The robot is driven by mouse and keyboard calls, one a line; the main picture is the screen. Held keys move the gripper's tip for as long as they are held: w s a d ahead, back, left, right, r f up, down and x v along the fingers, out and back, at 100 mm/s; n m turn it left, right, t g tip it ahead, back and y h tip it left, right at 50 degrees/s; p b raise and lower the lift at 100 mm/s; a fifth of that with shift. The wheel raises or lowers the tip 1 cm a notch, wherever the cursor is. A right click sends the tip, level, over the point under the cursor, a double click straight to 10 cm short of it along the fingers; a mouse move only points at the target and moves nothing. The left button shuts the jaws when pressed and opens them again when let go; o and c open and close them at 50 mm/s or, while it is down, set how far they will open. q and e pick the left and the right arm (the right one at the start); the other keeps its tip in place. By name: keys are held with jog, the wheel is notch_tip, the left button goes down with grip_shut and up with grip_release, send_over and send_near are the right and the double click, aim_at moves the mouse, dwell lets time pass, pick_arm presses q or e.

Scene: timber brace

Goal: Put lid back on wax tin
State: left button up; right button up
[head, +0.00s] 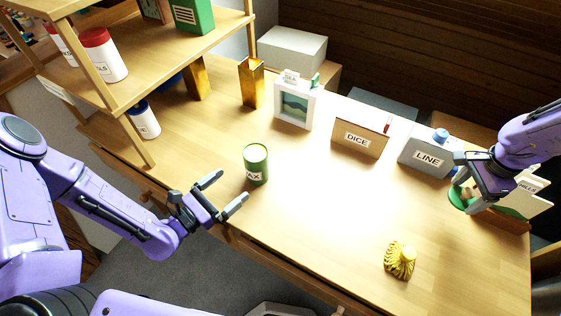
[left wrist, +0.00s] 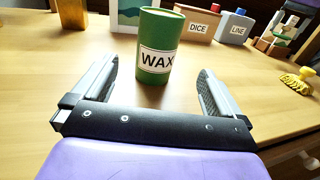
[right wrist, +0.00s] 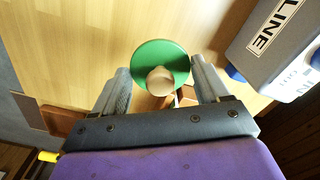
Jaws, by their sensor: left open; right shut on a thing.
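The green wax tin (head: 256,166) stands upright on the table left of centre, labelled WAX. It also shows in the left wrist view (left wrist: 158,48), between and beyond the fingers. My left gripper (head: 222,188) is open and empty, just in front of the tin and apart from it. The green lid (right wrist: 160,62) is a round disc with a pale knob, seen between the fingers in the right wrist view. My right gripper (head: 462,193) is shut on the lid's knob at the table's right side. In the head view the lid (head: 459,199) is partly hidden by the gripper.
A DICE box (head: 357,139), a grey LINE container (head: 425,157) and a framed picture (head: 295,105) stand along the back. A yellow ribbed object (head: 399,261) lies near the front right. A shelf (head: 130,87) rises at left. The table's middle is clear.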

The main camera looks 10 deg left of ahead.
aim_at(247, 171)
pick_arm(q)
jog(key=x, duration=0.5)
jog(key=shift+w+d+p, duration=0.15)
jog(key=shift+d+p, duration=0.1)
jog(key=shift+p, duration=0.15)
pick_arm(e)
jog(key=shift+d+r, duration=0.2)
jog(key=shift+r, duration=0.15)
pick_arm(q)
jog(key=shift+a, duration=0.1)
pick_arm(e)
jog(key=shift+a, duration=0.1)
pick_arm(q)
jog(key=shift+w, duration=0.15)
pick_arm(e)
jog(key=shift+r, duration=0.15)
pick_arm(q)
jog(key=x, duration=0.1)
jog(key=p+x, duration=0.1)
jog(key=x, duration=0.3)
jog(key=shift+w+f+p, duration=0.15)
jog(key=shift+f+p, duration=0.1)
jog(key=shift+p, duration=0.1)
pick_arm(e)
jog(key=shift+r, duration=0.75)
pick_arm(q)
jog(key=shift+a, duration=0.1)
jog(key=c, duration=1.1)
